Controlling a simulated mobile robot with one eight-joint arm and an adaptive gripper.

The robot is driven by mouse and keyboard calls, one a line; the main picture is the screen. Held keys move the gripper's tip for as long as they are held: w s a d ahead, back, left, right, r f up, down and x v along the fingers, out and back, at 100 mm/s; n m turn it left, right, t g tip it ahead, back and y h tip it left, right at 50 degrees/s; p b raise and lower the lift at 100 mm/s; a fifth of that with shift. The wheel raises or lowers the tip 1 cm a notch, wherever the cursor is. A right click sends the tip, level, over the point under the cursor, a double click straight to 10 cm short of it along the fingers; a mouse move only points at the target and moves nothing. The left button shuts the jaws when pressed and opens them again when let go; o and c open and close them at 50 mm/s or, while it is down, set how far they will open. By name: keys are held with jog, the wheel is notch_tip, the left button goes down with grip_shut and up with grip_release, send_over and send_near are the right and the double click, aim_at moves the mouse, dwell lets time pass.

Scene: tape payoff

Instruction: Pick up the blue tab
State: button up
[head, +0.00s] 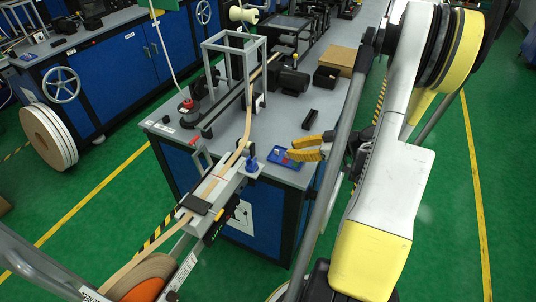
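A small flat blue piece (275,153) with red and pale patches lies near the front right corner of the grey bench top. It is too small to tell whether it is the blue tab itself or a tray holding it. A blue knob-like part (252,164) stands to its left, beside the tape guide. My gripper (291,149), with yellow fingers, points left at the right side of the flat blue piece. Its fingers are apart with nothing visible between them. Its lower finger hides part of the piece. I cannot tell whether they touch.
The grey bench (178,122) carries a metal frame (233,47), a black block (309,119), a dark box (326,77) and a cardboard box (337,58). A tape guide (222,183) runs down to a tape roll (143,274) at front left.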

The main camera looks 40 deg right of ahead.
aim_at(276, 150)
jog(key=b+x, duration=0.2)
jog(key=x, duration=0.5)
jog(key=shift+w+f+b, duration=0.15)
jog(key=shift+w+b, duration=0.05)
jog(key=shift+b, duration=0.1)
grip_shut()
